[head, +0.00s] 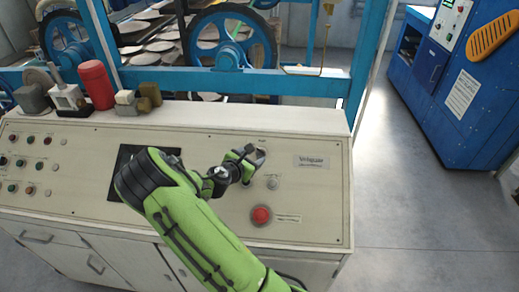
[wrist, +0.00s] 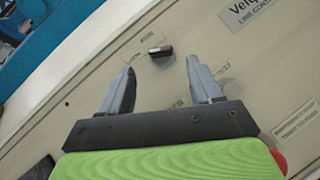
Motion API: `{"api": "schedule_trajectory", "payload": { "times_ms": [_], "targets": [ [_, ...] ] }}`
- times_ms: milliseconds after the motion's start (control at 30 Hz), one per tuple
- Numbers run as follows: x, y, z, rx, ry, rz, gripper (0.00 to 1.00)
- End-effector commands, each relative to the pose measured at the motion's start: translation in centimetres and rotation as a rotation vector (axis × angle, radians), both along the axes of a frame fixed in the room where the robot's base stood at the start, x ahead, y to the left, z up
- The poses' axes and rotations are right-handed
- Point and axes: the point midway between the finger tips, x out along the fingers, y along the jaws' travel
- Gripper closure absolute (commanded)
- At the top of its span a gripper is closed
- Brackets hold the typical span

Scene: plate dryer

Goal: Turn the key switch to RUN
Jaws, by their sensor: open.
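The key switch (wrist: 161,51) shows in the wrist view as a small dark key-like knob standing out from the cream control panel (head: 310,215). Its handle lies nearly level in that view, slightly tilted. My gripper (wrist: 160,68) is open, and its two grey fingers point at the panel on either side of the line to the switch. The switch sits just past the fingertips, apart from them, with nothing between the jaws. In the head view my gripper (head: 257,157) is at the panel's upper right and hides the switch. The lettering by the switch is too small to read.
A red mushroom button (head: 261,215) is below my gripper, with a small round fitting (head: 272,183) between them. A nameplate (head: 311,161) is to the right. A dark screen (head: 130,160) is partly behind my arm. A red cylinder (head: 97,84) stands on the ledge.

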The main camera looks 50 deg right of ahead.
Motion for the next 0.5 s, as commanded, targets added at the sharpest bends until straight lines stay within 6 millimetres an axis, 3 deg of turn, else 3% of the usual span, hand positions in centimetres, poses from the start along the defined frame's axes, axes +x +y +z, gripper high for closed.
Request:
{"api": "schedule_trajectory", "payload": {
  "times_ms": [200,333,500],
  "targets": [
    [1.4,-4.8,-1.8,-0.001,0.000,-0.004,0.36],
    [2.0,-6.3,-2.6,0.001,0.000,-0.002,0.36],
    [2.2,-6.9,-2.9,0.001,0.000,0.000,0.36]
  ]
}}
